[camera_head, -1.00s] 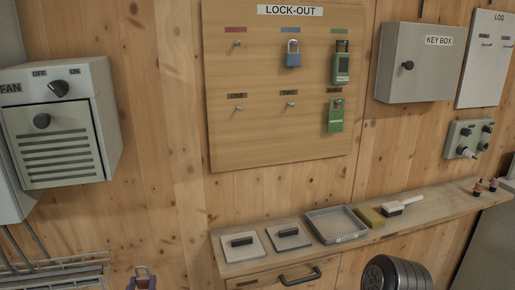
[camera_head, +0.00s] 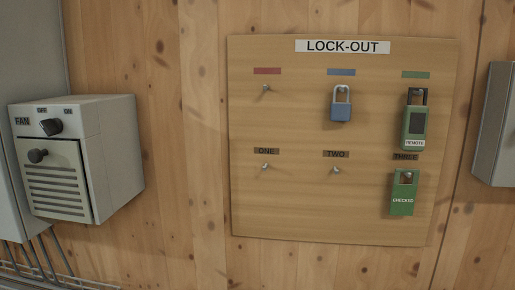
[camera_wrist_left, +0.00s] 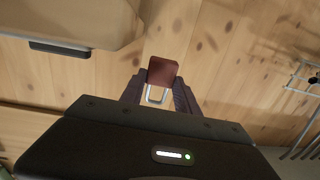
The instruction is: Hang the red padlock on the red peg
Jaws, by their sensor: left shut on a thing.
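The red padlock (camera_wrist_left: 163,72) shows in the left wrist view, its dark red body beyond the fingertips and its metal shackle toward the palm. My left gripper (camera_wrist_left: 157,90) is shut on it, against the wood wall behind. The red peg (camera_head: 266,88) is a bare metal peg under the red label (camera_head: 267,71), at the upper left of the LOCK-OUT board (camera_head: 330,220) in the head view. Neither gripper shows in the head view now. My right gripper is not in view.
A blue padlock (camera_head: 341,105) hangs under the blue label. Pegs ONE (camera_head: 265,166) and TWO (camera_head: 336,170) are bare. The fan box (camera_head: 115,150) juts out left of the board.

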